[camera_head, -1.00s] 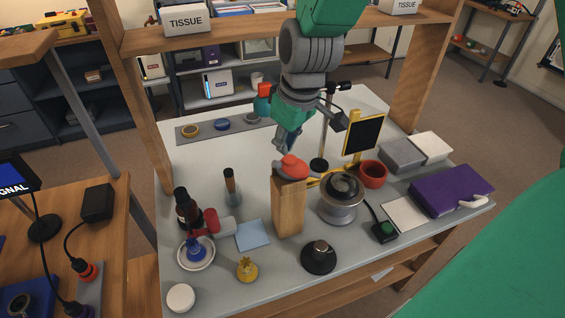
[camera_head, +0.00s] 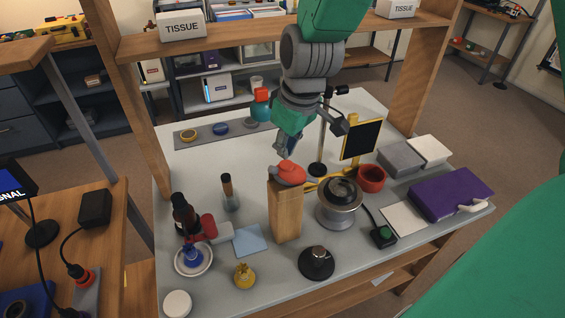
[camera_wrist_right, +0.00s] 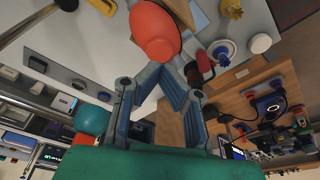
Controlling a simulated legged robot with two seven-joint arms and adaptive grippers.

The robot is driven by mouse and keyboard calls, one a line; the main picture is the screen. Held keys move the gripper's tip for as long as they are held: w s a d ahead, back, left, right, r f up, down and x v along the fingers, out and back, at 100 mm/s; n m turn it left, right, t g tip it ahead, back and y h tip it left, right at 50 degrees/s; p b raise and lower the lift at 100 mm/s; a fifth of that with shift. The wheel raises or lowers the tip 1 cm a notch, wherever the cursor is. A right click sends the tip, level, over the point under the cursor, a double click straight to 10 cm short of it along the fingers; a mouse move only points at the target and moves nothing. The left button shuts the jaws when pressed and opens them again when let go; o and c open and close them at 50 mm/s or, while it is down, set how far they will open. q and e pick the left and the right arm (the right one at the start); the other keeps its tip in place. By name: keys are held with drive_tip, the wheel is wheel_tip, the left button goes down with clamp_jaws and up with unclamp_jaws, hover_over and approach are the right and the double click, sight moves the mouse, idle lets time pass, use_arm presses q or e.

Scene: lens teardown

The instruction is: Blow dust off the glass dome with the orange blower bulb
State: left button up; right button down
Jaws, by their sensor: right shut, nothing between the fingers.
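The orange blower bulb (camera_head: 291,173) lies on top of an upright wooden block (camera_head: 286,212). In the right wrist view the bulb (camera_wrist_right: 155,30) shows large, just beyond the fingertips. My right gripper (camera_head: 282,152) is shut and empty, pointing down just above and behind the bulb. In the wrist view its fingers (camera_wrist_right: 160,72) come together near the bulb; I cannot tell whether they touch it. A dark, glossy dome (camera_head: 340,188), apparently the glass dome, sits on a round grey stand to the right of the block. Dust on it is too small to make out. My left gripper is not in view.
A yellow-framed dark panel (camera_head: 361,139) and a red cup (camera_head: 371,179) stand behind and right of the dome. A black round base (camera_head: 317,264) is in front. A purple case (camera_head: 450,192) is at right.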

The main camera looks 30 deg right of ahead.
sight(289, 163)
drive_tip(key=shift+d+f, duration=0.15)
drive_tip(key=shift+d, duration=0.55)
drive_tip(key=shift+a+f+b, duration=0.3)
drive_tip(key=shift+a+f, duration=0.05)
drive_tip(key=shift+a, duration=0.55)
drive_tip(key=shift+a+f, duration=0.15)
drive_tip(key=shift+f, duration=0.15)
drive_tip(key=shift+d+f+b, duration=0.45)
drive_tip(key=shift+d+f, duration=0.4)
drive_tip(key=shift+f, duration=0.15)
drive_tip(key=shift+a+f, duration=0.1)
drive_tip(key=shift+f, duration=0.05)
drive_tip(key=shift+a+r, duration=0.2)
drive_tip(key=shift+a, duration=0.2)
drive_tip(key=shift+r, duration=0.2)
drive_tip(key=r+p, duration=0.1)
drive_tip(key=p, duration=0.1)
drive_tip(key=r+p, duration=0.2)
drive_tip(key=shift+d, duration=0.2)
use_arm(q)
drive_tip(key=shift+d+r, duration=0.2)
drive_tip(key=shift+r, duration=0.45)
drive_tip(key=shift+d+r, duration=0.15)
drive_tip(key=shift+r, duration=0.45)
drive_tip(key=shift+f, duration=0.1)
use_arm(e)
drive_tip(key=shift+f, duration=0.2)
